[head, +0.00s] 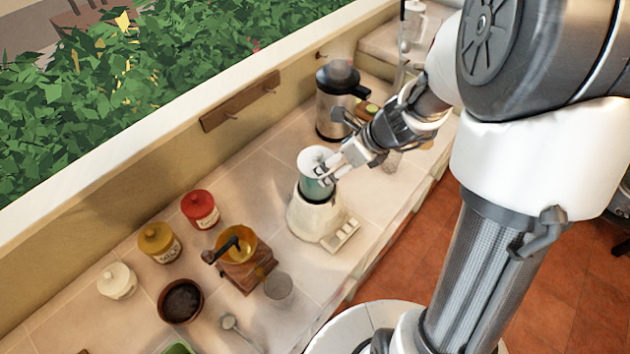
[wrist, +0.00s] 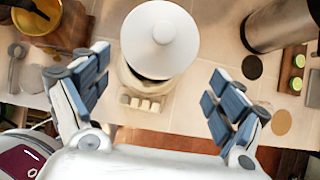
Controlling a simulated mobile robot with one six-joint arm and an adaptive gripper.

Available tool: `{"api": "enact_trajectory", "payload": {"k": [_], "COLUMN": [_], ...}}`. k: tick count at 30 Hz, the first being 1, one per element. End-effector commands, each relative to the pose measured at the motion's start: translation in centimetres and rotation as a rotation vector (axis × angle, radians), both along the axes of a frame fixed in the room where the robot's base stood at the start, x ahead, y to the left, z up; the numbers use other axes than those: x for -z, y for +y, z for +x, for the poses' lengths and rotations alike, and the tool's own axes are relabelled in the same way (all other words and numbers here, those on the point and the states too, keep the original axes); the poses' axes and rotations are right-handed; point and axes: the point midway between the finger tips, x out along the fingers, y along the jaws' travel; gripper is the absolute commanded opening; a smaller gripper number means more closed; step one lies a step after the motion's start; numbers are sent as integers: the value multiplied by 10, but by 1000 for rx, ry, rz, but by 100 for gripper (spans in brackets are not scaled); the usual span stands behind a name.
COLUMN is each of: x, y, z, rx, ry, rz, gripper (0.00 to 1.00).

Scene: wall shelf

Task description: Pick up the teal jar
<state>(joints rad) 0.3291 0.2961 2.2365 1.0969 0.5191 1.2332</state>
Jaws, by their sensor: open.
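The teal jar (head: 317,187) stands upright on a cream scale-like appliance (head: 312,217) with a row of buttons. Its white knobbed lid (head: 314,157) is on. In the wrist view the lid (wrist: 160,36) fills the upper middle and hides the teal body. The appliance's buttons (wrist: 141,103) show just below it. My gripper (head: 335,168) is close to the jar's upper right side in the head view. In the wrist view my gripper (wrist: 158,90) is open and empty, its fingers spread wide, with the lid beyond and between them. I cannot tell whether a finger touches the jar.
A metal pot (head: 336,100) with a dark handle stands behind my gripper. A coffee grinder (head: 240,262), a red canister (head: 200,209), a yellow canister (head: 159,242), a white canister (head: 117,281) and a brown bowl (head: 180,300) stand to the left. The back wall and counter edge bound the tiles.

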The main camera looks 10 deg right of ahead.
Motion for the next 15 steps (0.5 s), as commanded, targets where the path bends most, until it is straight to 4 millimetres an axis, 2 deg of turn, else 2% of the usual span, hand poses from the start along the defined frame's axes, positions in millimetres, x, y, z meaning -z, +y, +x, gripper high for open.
{"api": "enact_trajectory", "payload": {"k": [1,3,11,15], "x": [13,23,37,52], "y": [4,8,15,24], "z": [4,10,19,27], "rx": [-3,-3,-3,-5], "ry": [2,2,0,1], "rz": [2,-1,-1,0], "gripper": [91,91,91,91]}}
